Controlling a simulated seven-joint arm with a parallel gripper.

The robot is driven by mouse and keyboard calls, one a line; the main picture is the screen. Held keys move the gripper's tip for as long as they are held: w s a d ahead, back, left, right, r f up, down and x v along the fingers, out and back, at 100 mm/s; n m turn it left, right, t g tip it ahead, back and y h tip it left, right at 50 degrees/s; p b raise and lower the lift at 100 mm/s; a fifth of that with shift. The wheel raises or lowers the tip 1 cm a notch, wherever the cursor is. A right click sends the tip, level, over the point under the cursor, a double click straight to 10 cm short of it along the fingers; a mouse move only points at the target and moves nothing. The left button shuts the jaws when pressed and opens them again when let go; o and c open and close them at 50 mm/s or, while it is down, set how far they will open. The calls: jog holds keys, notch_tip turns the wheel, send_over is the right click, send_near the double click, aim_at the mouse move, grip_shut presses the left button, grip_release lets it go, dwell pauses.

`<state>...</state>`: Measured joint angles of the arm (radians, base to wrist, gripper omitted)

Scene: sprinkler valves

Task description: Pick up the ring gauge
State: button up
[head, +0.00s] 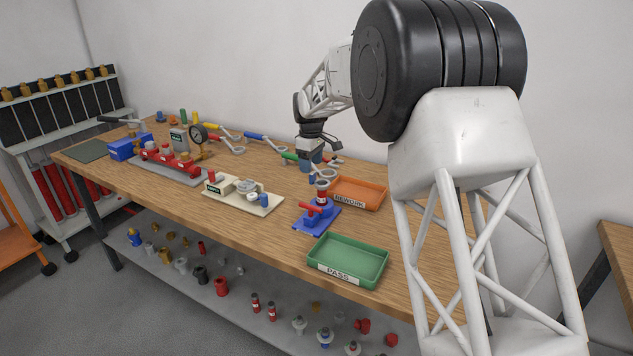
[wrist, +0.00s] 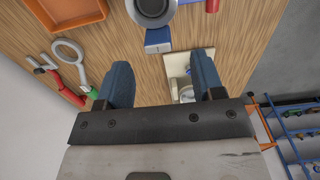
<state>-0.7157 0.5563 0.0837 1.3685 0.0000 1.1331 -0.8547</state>
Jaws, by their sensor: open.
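Several grey rings on coloured handles lie along the back of the table; I cannot tell for sure which is the ring gauge. In the head view one has a blue handle (head: 254,136), and another has a green handle (head: 290,156), partly by my gripper (head: 311,163). In the wrist view a grey ring (wrist: 68,50) lies on the left beside red and green handles. My gripper's blue fingers (wrist: 161,68) are spread apart with nothing held between them. It is above the back of the table, left of the orange tray.
An orange REWORK tray (head: 372,193) and a green PASS tray (head: 346,280) stand on the right. A blue fixture (head: 317,221) with a red-handled valve stands between them.

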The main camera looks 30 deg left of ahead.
aim_at(311, 175)
jog(key=shift+f, duration=0.1)
jog(key=shift+f, duration=2.5)
jog(key=shift+c, duration=0.4)
jog(key=c, duration=1)
jog(key=shift+r, duration=0.15)
